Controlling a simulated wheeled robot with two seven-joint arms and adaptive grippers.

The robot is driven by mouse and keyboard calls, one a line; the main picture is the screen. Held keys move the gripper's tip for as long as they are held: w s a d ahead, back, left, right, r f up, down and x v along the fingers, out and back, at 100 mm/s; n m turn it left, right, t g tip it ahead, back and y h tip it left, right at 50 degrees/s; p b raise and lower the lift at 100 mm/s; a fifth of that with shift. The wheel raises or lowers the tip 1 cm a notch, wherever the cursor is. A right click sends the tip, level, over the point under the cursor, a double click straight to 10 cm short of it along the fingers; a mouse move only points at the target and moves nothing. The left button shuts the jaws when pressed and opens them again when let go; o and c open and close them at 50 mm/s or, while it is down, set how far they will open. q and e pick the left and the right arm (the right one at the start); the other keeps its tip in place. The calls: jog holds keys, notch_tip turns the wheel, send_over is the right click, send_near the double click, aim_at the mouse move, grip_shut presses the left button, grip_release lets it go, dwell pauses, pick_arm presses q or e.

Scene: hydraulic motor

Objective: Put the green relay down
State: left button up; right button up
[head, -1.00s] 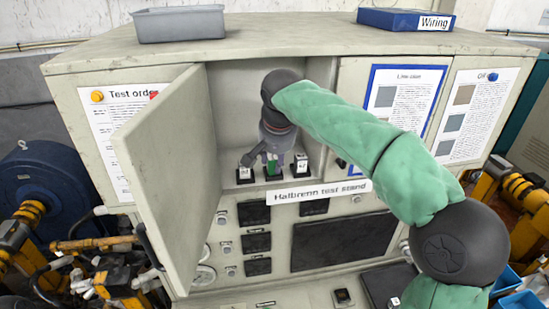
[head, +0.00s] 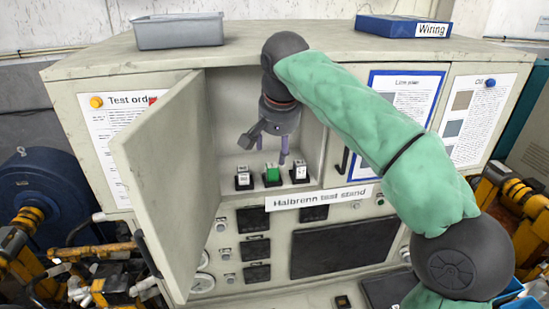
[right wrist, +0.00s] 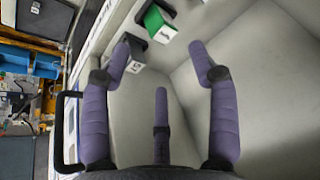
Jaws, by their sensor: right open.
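The green relay (head: 271,173) stands upright in a black socket on the floor of the open cabinet compartment, between two white relays (head: 243,174) (head: 299,170). It also shows at the top of the right wrist view (right wrist: 158,22). My right gripper (head: 266,147) is open and empty above and apart from the relays, inside the compartment opening. In the right wrist view its purple fingers (right wrist: 160,62) are spread with nothing between them. My left gripper is not in view.
The cabinet door (head: 172,180) stands open at the left of the compartment. A grey tray (head: 178,32) and a blue Wiring box (head: 385,26) sit on the cabinet top. The compartment walls are close around my right gripper.

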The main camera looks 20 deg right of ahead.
jog(key=shift+v, duration=2)
jog(key=shift+f, duration=0.1)
